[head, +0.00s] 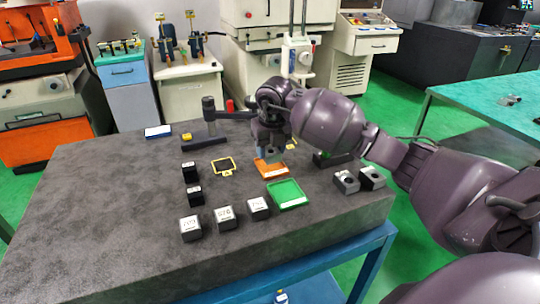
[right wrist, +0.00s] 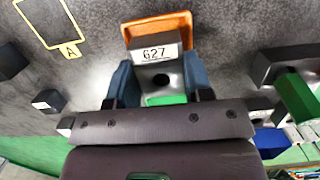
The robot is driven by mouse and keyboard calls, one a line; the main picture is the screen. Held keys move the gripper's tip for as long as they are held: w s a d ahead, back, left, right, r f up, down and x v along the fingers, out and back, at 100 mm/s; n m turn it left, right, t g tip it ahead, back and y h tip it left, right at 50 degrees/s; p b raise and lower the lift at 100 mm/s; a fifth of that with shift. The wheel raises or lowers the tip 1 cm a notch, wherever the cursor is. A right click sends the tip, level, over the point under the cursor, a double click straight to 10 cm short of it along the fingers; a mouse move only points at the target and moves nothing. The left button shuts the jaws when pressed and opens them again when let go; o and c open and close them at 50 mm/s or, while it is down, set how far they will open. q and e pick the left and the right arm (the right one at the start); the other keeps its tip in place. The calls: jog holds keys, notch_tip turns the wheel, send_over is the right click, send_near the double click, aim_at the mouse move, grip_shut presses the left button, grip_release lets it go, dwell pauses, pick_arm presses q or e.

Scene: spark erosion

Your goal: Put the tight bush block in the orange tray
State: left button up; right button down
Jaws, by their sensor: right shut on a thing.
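My right gripper (head: 268,152) is shut on a grey block with a dark round hole, the bush block (right wrist: 150,75). Its two blue fingers show on either side of the block in the right wrist view (right wrist: 162,84). The orange tray (head: 271,168) lies on the dark table just below the gripper. In the right wrist view the orange tray (right wrist: 158,24) shows just beyond the block. A white label reading 627 shows at the block's far side. I cannot tell whether the block touches the tray. My left gripper is not in view.
A green tray (head: 288,194) lies just in front of the orange one. Two bored grey blocks (head: 346,181) stand to the right. Several labelled blocks (head: 225,218) stand in front and left. A yellow-edged frame (head: 223,166) lies left. The table's left part is clear.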

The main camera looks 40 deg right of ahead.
aim_at(272, 153)
notch_tip(272, 153, down, 2)
jog(key=shift+f, duration=0.1)
jog(key=shift+f, duration=0.15)
jog(key=c, duration=0.6)
grip_release()
jog(key=shift+w+r, duration=0.1)
jog(key=shift+r, duration=0.4)
jog(key=shift+o, duration=0.4)
jog(key=r, duration=0.3)
jog(key=s+r, duration=0.1)
jog(key=r, duration=0.6)
jog(key=shift+s+a+p, duration=0.2)
jog(key=shift+s+p, duration=0.15)
jog(key=shift+p, duration=0.05)
jog(key=shift+s+r, duration=0.1)
jog(key=shift+r, duration=0.5)
